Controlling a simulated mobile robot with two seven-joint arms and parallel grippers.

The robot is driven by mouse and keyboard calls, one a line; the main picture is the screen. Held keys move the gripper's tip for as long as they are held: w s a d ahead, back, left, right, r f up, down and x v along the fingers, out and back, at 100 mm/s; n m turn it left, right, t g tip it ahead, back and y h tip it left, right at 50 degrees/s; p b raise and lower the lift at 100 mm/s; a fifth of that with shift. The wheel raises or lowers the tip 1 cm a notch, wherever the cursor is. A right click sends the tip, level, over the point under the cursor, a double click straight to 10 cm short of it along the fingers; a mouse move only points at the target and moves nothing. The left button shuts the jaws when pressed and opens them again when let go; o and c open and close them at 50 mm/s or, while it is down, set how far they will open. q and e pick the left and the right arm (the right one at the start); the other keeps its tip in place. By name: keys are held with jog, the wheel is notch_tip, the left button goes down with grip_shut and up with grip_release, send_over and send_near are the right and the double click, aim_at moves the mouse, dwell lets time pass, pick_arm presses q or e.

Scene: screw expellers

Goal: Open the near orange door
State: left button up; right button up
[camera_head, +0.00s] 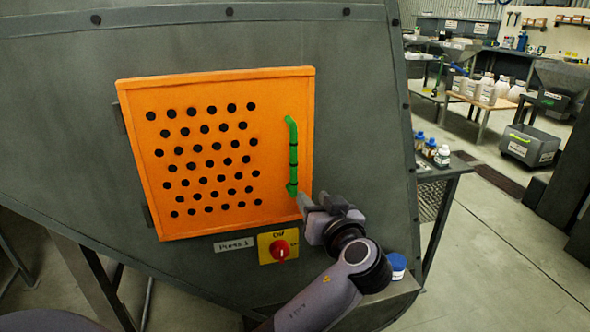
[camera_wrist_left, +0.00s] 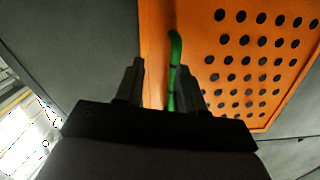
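The orange door (camera_head: 215,220) is a perforated square panel on the grey press housing, and it looks shut. Its hinges are on the left edge. A green vertical bar handle (camera_head: 293,152) stands near its right edge. My left gripper (camera_head: 305,200) is close to the handle's lower end, at the door's lower right. In the left wrist view, the gripper (camera_wrist_left: 158,78) has its fingers apart. The handle (camera_wrist_left: 174,62) shows between them, nearer the right finger, and the door (camera_wrist_left: 245,70) is behind. I cannot tell whether a finger touches the handle. My right gripper is not in view.
A red switch on a yellow plate (camera_head: 266,248) and a "Press 1" label (camera_head: 234,245) sit below the door. A blue-lidded container (camera_head: 397,266) stands beside my arm. Bottles (camera_head: 431,148) stand on a small table at the right. Open floor (camera_head: 490,250) lies beyond.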

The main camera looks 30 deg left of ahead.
aim_at(295, 165)
pick_arm(q)
jog(key=r+n+y, duration=0.1)
jog(key=r, duration=0.1)
jog(key=a+r+n+g, duration=0.1)
jog(key=r+n+y, duration=0.1)
jog(key=r, duration=0.1)
jog(key=shift+s+a+r+n+g+y, duration=0.2)
jog(key=shift+s+r+n+g+y, duration=0.05)
jog(key=shift+r+n+g+y, duration=0.1)
jog(key=p+x, duration=0.1)
jog(key=x, duration=0.5)
jog(key=shift+f, duration=0.2)
grip_shut()
